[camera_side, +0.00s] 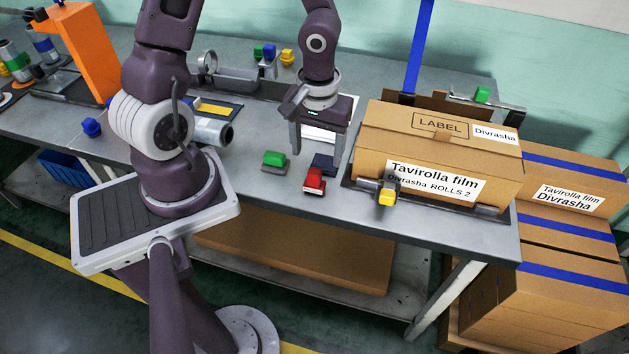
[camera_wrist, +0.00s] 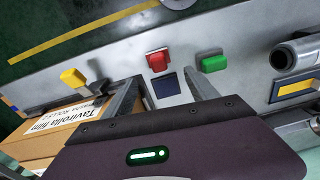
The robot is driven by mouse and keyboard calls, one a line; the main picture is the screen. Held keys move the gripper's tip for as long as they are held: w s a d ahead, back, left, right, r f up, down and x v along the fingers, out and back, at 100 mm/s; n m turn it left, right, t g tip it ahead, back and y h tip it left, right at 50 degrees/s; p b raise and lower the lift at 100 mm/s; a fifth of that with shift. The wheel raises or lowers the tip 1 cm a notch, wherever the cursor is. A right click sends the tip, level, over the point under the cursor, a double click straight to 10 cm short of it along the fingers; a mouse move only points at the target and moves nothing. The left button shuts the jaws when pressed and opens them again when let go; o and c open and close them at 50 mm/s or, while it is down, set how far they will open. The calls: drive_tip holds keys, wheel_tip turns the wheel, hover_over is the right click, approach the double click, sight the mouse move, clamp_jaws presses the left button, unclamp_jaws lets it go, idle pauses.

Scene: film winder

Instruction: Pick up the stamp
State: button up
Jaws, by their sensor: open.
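No thing is plainly recognisable as the stamp. A flat dark blue square (camera_side: 323,163) lies on the grey table below my gripper (camera_side: 317,153). A red block on a light base (camera_side: 314,181) stands just in front of it. In the wrist view the dark blue square (camera_wrist: 167,86) shows between my fingers (camera_wrist: 163,82), with the red block (camera_wrist: 158,60) just beyond it. My gripper is open and empty, pointing down above the table, with its fingers apart. I cannot tell its exact height.
A green block (camera_side: 274,160) is left of the red one. A taped carton (camera_side: 450,140) stands close on the right, with a yellow-tipped clamp (camera_side: 386,194) at its front. A metal roll (camera_side: 211,131) lies farther left. The front table edge is near.

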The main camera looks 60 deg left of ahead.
sight(315, 171)
drive_tip(key=shift+n+h, duration=0.3)
drive_tip(key=shift+h, duration=0.1)
drive_tip(key=f, duration=0.9)
drive_tip(key=shift+s+d, duration=0.2)
drive_tip(key=shift+s, duration=0.2)
drive_tip(key=shift+r, duration=0.1)
clamp_jaws()
drive_tip(key=shift+r, duration=0.1)
